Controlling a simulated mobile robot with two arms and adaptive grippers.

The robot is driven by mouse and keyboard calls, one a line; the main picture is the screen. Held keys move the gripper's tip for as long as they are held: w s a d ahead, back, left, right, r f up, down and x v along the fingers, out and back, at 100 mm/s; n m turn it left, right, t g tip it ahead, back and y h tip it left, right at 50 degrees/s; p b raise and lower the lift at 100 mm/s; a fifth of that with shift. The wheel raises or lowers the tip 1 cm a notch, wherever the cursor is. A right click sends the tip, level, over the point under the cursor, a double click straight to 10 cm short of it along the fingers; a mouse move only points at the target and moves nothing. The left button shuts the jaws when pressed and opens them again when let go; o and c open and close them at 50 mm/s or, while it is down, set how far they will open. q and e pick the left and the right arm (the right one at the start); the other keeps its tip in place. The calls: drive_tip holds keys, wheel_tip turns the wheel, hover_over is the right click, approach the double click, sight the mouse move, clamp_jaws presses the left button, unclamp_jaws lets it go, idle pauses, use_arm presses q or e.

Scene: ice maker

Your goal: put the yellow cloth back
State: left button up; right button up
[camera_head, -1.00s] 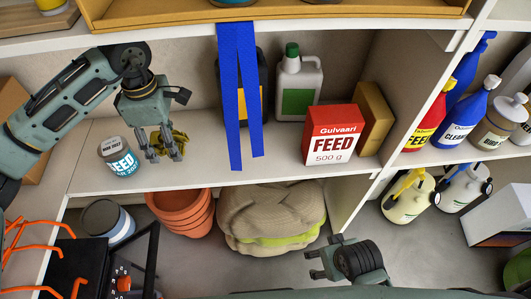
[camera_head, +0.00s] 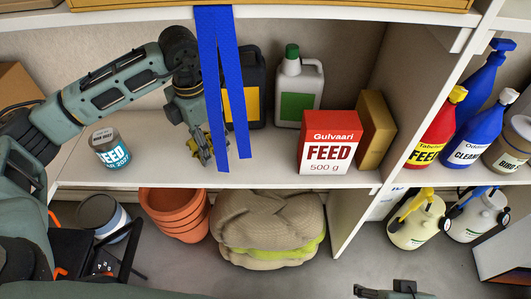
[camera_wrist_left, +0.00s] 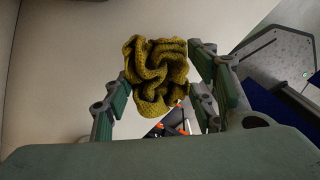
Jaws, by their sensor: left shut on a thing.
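The yellow cloth (camera_wrist_left: 156,75) is a crumpled, textured bundle between the fingers of my left gripper (camera_wrist_left: 160,95) in the left wrist view. In the head view my left gripper (camera_head: 207,155) is shut on the cloth (camera_head: 202,143), over the middle shelf board. The cloth is mostly hidden there by the fingers. A blue hanging strip (camera_head: 222,90) partly covers the hand. I cannot tell whether the cloth touches the board. My right gripper (camera_head: 385,292) shows only in part at the bottom edge, and its fingers are unclear.
A grey FEED can (camera_head: 110,148) stands left of the gripper. A black jug (camera_head: 250,90), a white jug (camera_head: 298,90) and a red FEED box (camera_head: 328,142) stand to the right. Clay pots (camera_head: 172,213) and sacks (camera_head: 270,225) are below. The board's left part is mostly clear.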

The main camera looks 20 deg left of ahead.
use_arm(q)
drive_tip(key=d, duration=0.2)
drive_tip(key=w+d, duration=0.1)
drive_tip(key=d, duration=0.2)
drive_tip(key=w+d, duration=0.1)
drive_tip(key=d, duration=0.1)
drive_tip(key=shift+d, duration=0.15)
hover_over(260, 160)
drive_tip(key=shift+b, duration=0.3)
wheel_tip(260, 160, down, 3)
drive_tip(key=shift+f+b, duration=0.1)
drive_tip(key=shift+b, duration=0.3)
drive_tip(key=shift+f, duration=0.15)
use_arm(e)
drive_tip(key=w+a+r+t, duration=0.1)
drive_tip(key=w+a+t, duration=0.1)
drive_tip(key=w, duration=0.4)
drive_tip(key=shift+w+r+t+y, duration=0.35)
drive_tip(key=shift+w+t+y, duration=0.05)
drive_tip(key=shift+t, duration=0.3)
use_arm(q)
drive_tip(key=shift+f, duration=0.15)
drive_tip(key=o, duration=1.2)
use_arm(e)
drive_tip(key=shift+w+a+r, duration=0.15)
drive_tip(key=shift+w+r, duration=0.05)
drive_tip(key=shift+w, duration=0.2)
